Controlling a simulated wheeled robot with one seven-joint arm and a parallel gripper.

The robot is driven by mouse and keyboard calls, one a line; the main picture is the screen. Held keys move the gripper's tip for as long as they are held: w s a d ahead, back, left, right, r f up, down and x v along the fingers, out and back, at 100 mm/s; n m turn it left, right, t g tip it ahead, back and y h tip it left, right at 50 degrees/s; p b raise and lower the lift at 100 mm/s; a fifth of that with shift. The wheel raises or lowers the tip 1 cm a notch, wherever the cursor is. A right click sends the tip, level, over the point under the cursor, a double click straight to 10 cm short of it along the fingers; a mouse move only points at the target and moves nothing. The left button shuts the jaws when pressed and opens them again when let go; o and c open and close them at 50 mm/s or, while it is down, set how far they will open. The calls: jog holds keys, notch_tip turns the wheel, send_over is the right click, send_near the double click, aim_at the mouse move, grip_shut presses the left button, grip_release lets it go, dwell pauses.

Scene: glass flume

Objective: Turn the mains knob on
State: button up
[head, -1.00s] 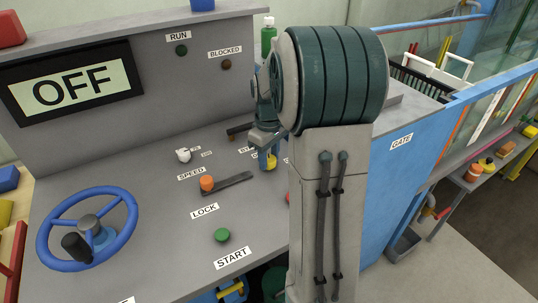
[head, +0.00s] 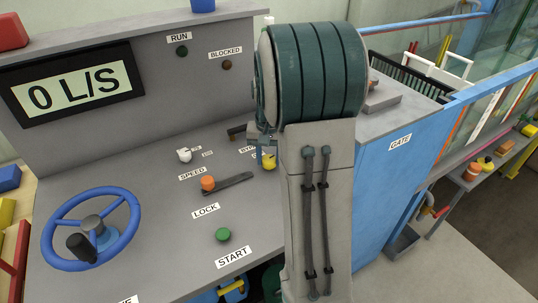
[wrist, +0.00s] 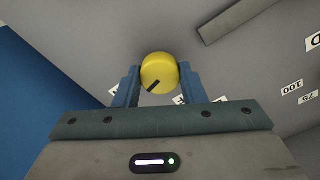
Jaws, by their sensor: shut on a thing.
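A round yellow knob (wrist: 158,70) with a dark pointer line stands on the grey panel. In the wrist view it sits between the two blue fingers of my gripper (wrist: 159,78), which is shut on it. The pointer slants toward the lower left. In the head view the yellow knob (head: 269,162) shows just left of my arm, and my gripper is mostly hidden behind the arm. The labels by the knob are partly covered. The display (head: 75,86) reads "0 L/S".
The panel also bears a blue handwheel (head: 91,229), a white speed knob (head: 184,155), an orange lock knob (head: 208,183) on a dark slot and a green start button (head: 223,235). A blue flume wall (head: 400,180) stands right of my arm.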

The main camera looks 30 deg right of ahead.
jog(key=shift+m, duration=1.2)
jog(key=o, duration=1)
jog(key=shift+r, duration=0.1)
notch_tip(320, 180, up, 14)
jog(key=p, duration=0.1)
